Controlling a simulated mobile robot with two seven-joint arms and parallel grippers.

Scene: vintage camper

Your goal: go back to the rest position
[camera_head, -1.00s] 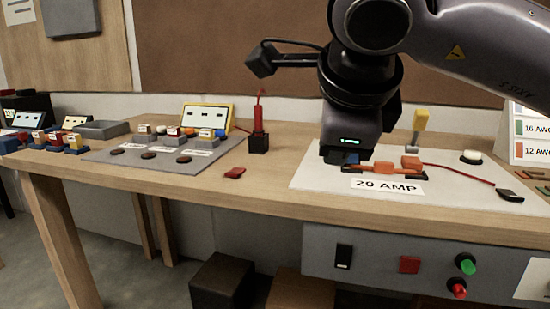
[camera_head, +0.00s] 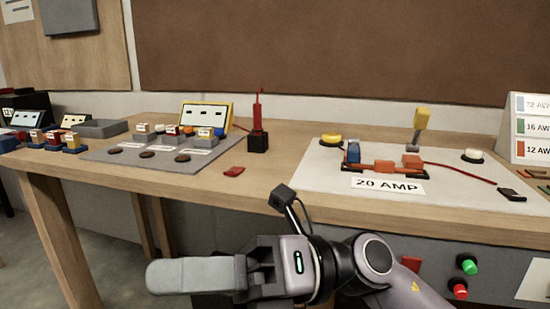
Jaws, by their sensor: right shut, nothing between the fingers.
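My right gripper (camera_head: 165,277) is low in front of the table's front edge, pointing left in the picture. It is shut and empty, clear of everything on the tabletop. My right arm comes in from the lower right and hides part of the panel under the table. My left gripper does not show.
The wooden table (camera_head: 260,190) runs across the view. On it, a white board (camera_head: 310,180) labelled 20 AMP holds a blue piece (camera_head: 353,152) and orange blocks (camera_head: 411,161). A red probe (camera_head: 257,122) stands in a black block. A grey mat (camera_head: 110,155) lies left.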

